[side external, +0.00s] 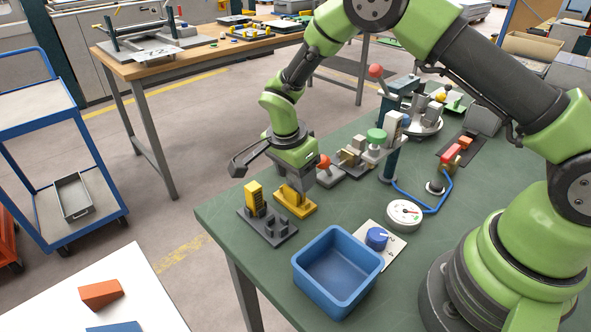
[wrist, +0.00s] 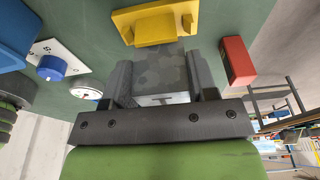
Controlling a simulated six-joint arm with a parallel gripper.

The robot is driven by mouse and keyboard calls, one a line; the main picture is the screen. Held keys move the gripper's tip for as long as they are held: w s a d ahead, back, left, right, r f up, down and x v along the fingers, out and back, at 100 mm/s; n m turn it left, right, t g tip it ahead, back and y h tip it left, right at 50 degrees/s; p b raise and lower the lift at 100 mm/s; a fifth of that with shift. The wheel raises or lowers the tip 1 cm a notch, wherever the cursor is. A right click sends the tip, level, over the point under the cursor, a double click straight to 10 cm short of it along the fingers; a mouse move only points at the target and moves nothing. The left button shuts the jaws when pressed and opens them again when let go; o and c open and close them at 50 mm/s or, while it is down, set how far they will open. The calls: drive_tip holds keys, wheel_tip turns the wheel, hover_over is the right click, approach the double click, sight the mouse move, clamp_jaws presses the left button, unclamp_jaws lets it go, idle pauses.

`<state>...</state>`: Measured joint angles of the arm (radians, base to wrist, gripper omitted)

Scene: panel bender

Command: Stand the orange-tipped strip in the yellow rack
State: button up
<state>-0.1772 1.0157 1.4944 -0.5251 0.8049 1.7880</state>
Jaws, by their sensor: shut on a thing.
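The yellow rack (side external: 294,201) stands on the green bench near its left edge, and it also shows in the wrist view (wrist: 155,27).
A grey base with a yellow block (side external: 255,199) stands left of the rack. A blue bin (side external: 338,300) and a blue knob (side external: 377,238) are at the front. A red block (wrist: 237,61) shows right of my fingers. Several fixtures crowd the bench behind.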

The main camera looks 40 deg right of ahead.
drive_tip(key=shift+a+x, duration=0.2)
drive_tip(key=shift+x, duration=0.8)
drive_tip(key=o, duration=1.2)
drive_tip(key=shift+c, duration=0.2)
drive_tip(key=shift+d+v, duration=0.3)
drive_tip(key=shift+v, duration=1.15)
drive_tip(key=shift+d+v, duration=0.3)
drive_tip(key=shift+v, duration=1.15)
drive_tip(key=shift+d+v, duration=0.3)
drive_tip(key=shift+v, duration=1.2)
drive_tip(key=shift+r, duration=0.15)
